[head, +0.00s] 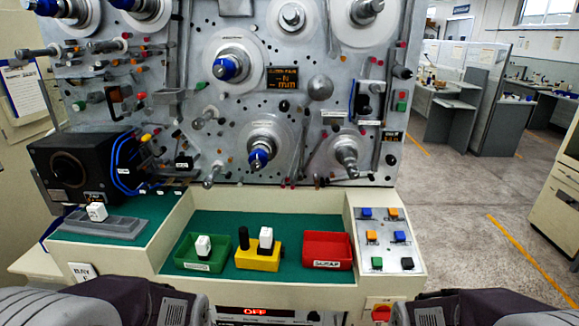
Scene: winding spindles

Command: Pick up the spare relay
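Several white relay-like blocks show in the head view. One white block (203,245) stands in the green bin (190,261) on the green work surface. Another white block (266,238) stands in the yellow holder (258,262), beside a dark upright cylinder (243,238). A third white block (97,212) sits on a grey base (100,227) on the left ledge. I cannot tell from markings which one is the spare. Dark parts of my arms show at the bottom left and bottom right corners. Neither gripper's fingers are in view.
A red bin (327,252), labelled, stands right of the yellow holder. A button panel (386,242) is at the right. Behind rises the metal machine panel (300,100) with spindles jutting out. A black box (75,168) with blue cables stands at left. Green surface (215,222) behind the bins is clear.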

